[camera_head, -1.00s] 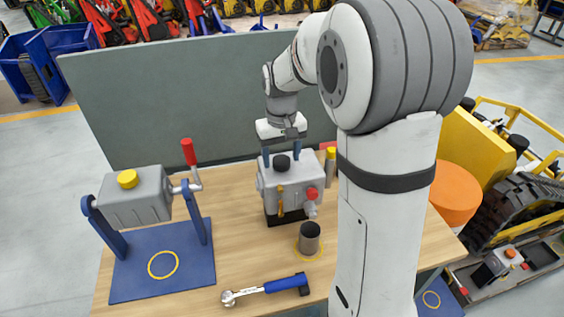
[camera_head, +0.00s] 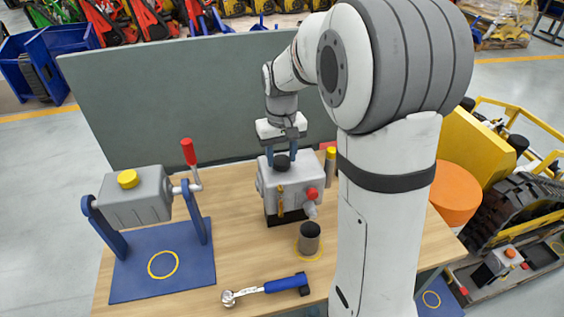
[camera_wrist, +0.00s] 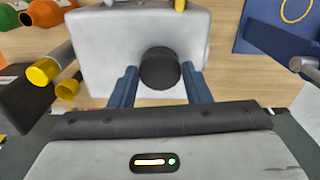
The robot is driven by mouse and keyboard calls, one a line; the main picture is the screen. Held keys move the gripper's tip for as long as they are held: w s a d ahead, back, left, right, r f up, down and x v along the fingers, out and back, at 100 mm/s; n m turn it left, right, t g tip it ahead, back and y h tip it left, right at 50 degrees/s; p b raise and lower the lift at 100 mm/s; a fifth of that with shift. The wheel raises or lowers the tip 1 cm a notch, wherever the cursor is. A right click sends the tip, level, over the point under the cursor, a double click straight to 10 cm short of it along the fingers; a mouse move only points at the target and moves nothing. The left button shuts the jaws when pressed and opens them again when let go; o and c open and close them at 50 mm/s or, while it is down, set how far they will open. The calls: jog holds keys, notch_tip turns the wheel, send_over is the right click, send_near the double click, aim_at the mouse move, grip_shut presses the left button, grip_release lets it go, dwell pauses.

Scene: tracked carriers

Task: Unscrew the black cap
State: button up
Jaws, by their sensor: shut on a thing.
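The black cap (camera_head: 282,162) sits on top of a grey box-shaped housing (camera_head: 295,178) at the middle of the table. In the wrist view, the black cap (camera_wrist: 160,69) is a round dark knob on the pale top of the housing. My gripper (camera_head: 281,153) is above the housing, pointing down, with its two blue fingers on either side of the cap. In the wrist view, my gripper (camera_wrist: 161,80) has one finger against each side of the cap and is shut on it. The cap's thread is hidden.
A red knob (camera_head: 312,193) sticks out of the housing's front. A grey tank (camera_head: 137,199) with a red-gripped lever (camera_head: 189,152) stands left. A grey panel (camera_head: 180,100) rises behind.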

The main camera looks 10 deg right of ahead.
jog(key=n, duration=0.9)
jog(key=shift+n, duration=0.3)
jog(key=n, duration=0.9)
jog(key=shift+n, duration=0.4)
